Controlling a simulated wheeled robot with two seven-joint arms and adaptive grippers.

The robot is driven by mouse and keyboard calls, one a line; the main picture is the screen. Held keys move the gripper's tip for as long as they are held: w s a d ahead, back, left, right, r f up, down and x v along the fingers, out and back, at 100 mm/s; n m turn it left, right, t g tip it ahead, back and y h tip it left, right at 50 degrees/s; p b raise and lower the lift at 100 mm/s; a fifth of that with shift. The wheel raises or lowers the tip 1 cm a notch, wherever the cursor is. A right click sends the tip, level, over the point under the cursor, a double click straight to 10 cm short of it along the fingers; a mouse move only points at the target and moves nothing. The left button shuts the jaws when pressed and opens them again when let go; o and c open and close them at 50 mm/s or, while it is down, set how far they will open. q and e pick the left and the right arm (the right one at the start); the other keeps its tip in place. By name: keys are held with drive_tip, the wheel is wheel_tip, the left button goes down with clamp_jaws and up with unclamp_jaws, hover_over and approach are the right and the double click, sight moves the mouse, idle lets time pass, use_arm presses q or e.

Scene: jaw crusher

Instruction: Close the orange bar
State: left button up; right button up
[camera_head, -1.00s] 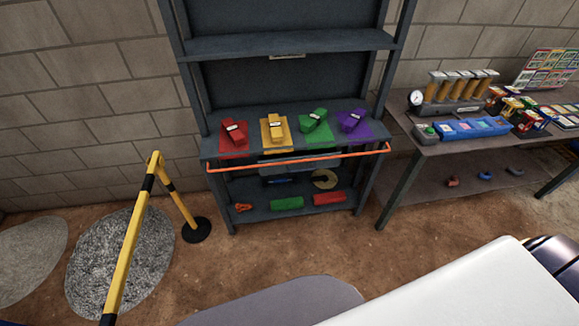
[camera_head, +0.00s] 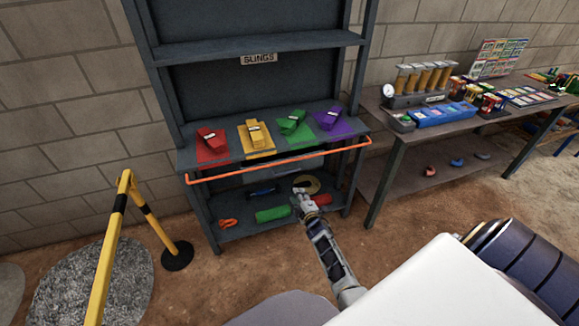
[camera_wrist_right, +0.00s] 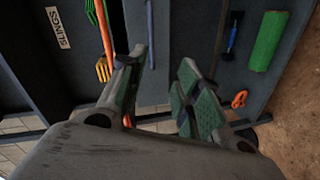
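The orange bar (camera_head: 280,167) runs across the front of the dark shelf unit, just below the edge of the shelf with the coloured slings. In the right wrist view a stretch of the bar (camera_wrist_right: 107,30) passes near the left-hand finger. My right gripper (camera_head: 303,197) is in front of the lower shelf, below the bar and toward its right half. In the right wrist view its two fingers (camera_wrist_right: 160,90) are apart with nothing between them. Whether a finger touches the bar is hard to tell. My left gripper is out of view.
The shelf unit (camera_head: 162,90) holds red, yellow, green and purple slings on mats. Its lower shelf has a green roll (camera_head: 272,214) and an orange shackle (camera_head: 228,223). A yellow barrier (camera_head: 107,250) stands at left. A side table (camera_head: 440,134) with coloured items is at right.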

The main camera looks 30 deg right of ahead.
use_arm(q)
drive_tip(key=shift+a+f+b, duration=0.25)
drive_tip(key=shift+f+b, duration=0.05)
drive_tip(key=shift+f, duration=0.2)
use_arm(e)
drive_tip(key=w+d+r+n+t, duration=0.1)
drive_tip(key=d+r+n+t, duration=0.1)
drive_tip(key=r, duration=0.5)
drive_tip(key=shift+w+d+r+n, duration=0.25)
drive_tip(key=shift+w+d+n, duration=0.2)
drive_tip(key=shift+n, duration=0.45)
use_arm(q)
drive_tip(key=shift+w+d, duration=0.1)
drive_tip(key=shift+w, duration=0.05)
